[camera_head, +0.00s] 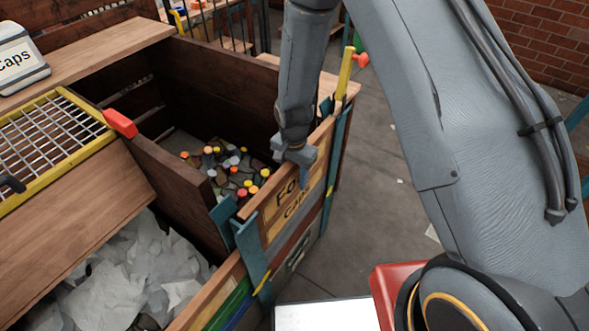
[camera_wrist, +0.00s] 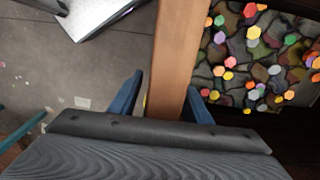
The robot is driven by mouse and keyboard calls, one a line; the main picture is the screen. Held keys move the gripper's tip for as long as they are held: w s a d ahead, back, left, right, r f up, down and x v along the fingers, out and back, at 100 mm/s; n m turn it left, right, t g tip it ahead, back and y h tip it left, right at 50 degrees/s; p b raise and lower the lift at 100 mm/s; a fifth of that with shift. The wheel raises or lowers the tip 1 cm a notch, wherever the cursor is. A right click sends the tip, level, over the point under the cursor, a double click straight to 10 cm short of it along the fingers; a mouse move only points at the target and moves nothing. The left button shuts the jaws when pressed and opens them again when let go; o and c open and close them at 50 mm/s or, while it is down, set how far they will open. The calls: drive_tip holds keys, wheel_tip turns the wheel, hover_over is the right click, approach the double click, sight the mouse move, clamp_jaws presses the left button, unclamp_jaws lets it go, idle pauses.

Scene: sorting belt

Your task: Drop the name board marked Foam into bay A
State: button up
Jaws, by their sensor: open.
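The name board (camera_head: 273,228) is pale with dark lettering, on the outer face of the bay holding bottle caps. Its upper line starts "Fo", a second line starts "Ca", and my gripper hides the rest. My gripper (camera_head: 303,178) is over the wooden top edge there, pointing down. In the wrist view, the blue fingers of my gripper (camera_wrist: 162,98) are apart, one on each side of a wooden strip (camera_wrist: 177,50). I cannot tell whether they touch it. No letter A shows on any bay.
Colourful caps (camera_head: 236,172) lie in the middle bay. White crumpled pieces (camera_head: 120,270) fill the lower-left bay. A "Caps" sign (camera_head: 18,60) and a yellow-framed grate (camera_head: 50,140) are at left. A yellow post (camera_head: 345,72) stands near my arm. Floor (camera_head: 365,190) is open at right.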

drive_tip(key=shift+f, duration=0.35)
drive_tip(key=shift+c, duration=0.2)
clamp_jaws()
drive_tip(key=c, duration=0.8)
unclamp_jaws()
clamp_jaws()
drive_tip(key=shift+r, duration=0.1)
wheel_tip(320, 180, up, 21)
drive_tip(key=p, duration=1.2)
